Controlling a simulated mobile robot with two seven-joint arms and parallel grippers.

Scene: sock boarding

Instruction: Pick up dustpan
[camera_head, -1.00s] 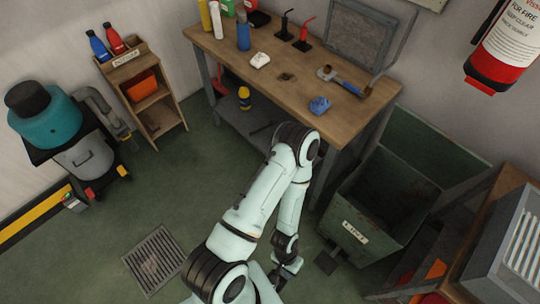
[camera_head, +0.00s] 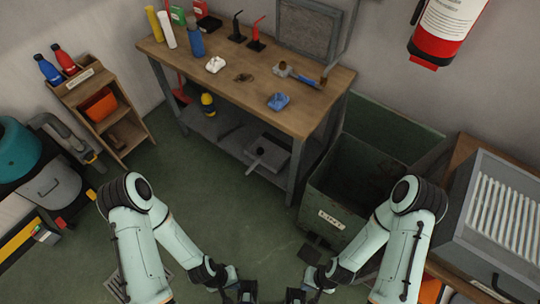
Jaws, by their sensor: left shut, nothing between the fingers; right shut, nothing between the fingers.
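A grey, pan-like object with a short handle (camera_head: 268,153) lies on the lower shelf of the workbench; it may be the dustpan, but it is too small to be sure. A dark flat piece (camera_head: 318,248) lies on the floor at the foot of the green bin, and I cannot tell what it is. My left gripper (camera_head: 243,292) is shut and empty at the bottom edge of the picture. My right gripper (camera_head: 297,295) is shut and empty just right of it. Both are in front of the workbench, apart from both objects.
The wooden workbench (camera_head: 318,92) holds bottles, rags and tools. A green bin (camera_head: 335,210) stands right of it, with a slatted grey box (camera_head: 510,215) further right. A small wooden shelf (camera_head: 122,125) and a teal-topped vacuum (camera_head: 15,150) stand left. The middle floor is clear.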

